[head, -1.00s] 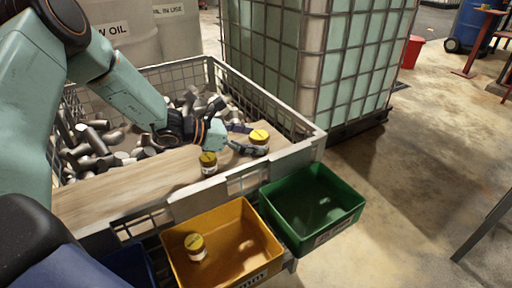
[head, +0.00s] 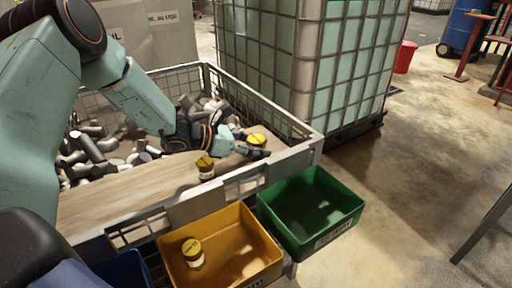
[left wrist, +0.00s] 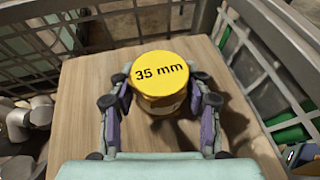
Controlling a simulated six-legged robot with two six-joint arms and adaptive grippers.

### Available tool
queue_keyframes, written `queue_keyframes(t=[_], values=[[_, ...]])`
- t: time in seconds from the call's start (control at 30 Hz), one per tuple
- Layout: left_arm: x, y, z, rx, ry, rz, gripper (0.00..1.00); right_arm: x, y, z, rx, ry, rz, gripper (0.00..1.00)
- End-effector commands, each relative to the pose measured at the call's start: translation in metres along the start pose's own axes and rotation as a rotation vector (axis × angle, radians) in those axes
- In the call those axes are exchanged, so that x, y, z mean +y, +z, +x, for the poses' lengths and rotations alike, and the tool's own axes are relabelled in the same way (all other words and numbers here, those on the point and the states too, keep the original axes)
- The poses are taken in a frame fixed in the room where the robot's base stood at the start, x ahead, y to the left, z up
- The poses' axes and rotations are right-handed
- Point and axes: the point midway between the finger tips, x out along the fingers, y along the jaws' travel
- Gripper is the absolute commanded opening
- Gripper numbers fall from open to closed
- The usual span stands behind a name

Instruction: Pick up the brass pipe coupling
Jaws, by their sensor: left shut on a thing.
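The brass pipe coupling is a short round piece (head: 257,139) with a yellow top, at the right end of the wooden board. In the left wrist view its top (left wrist: 160,74) reads "35 mm". My left gripper (head: 262,149) is shut on it, with a finger on each side. The wrist view shows both fingers (left wrist: 160,97) against its sides. I cannot tell whether its base is clear of the board. Another (head: 192,251) is in the yellow bin. My right gripper is not in view.
The board (head: 120,203) lies across a wire-mesh crate (head: 262,92) holding many grey pipe fittings (head: 95,150). A yellow bin (head: 245,270) and a green bin (head: 345,210) hang at its front. A large caged tank (head: 350,60) stands behind.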

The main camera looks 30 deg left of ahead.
Motion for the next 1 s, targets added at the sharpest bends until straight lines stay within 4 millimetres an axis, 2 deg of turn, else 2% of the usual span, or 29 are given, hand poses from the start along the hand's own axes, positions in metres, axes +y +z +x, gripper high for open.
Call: queue_keyframes(t=[0.07, 0.3, 0.57, 0.67, 1.0], values=[[0.000, 0.001, 0.000, -0.002, 0.000, 0.001, 0.27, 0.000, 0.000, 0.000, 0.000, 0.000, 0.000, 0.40], [0.000, 0.001, -0.001, -0.002, -0.001, 0.001, 0.06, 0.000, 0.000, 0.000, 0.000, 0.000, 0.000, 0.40], [0.000, 0.004, -0.001, -0.004, 0.000, 0.002, 0.05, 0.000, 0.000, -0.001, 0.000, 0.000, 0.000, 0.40], [0.001, 0.014, -0.005, -0.006, 0.001, 0.002, 0.05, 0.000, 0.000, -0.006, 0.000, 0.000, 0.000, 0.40], [0.001, 0.075, -0.031, -0.006, 0.001, 0.003, 0.05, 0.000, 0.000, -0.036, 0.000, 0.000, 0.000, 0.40]])
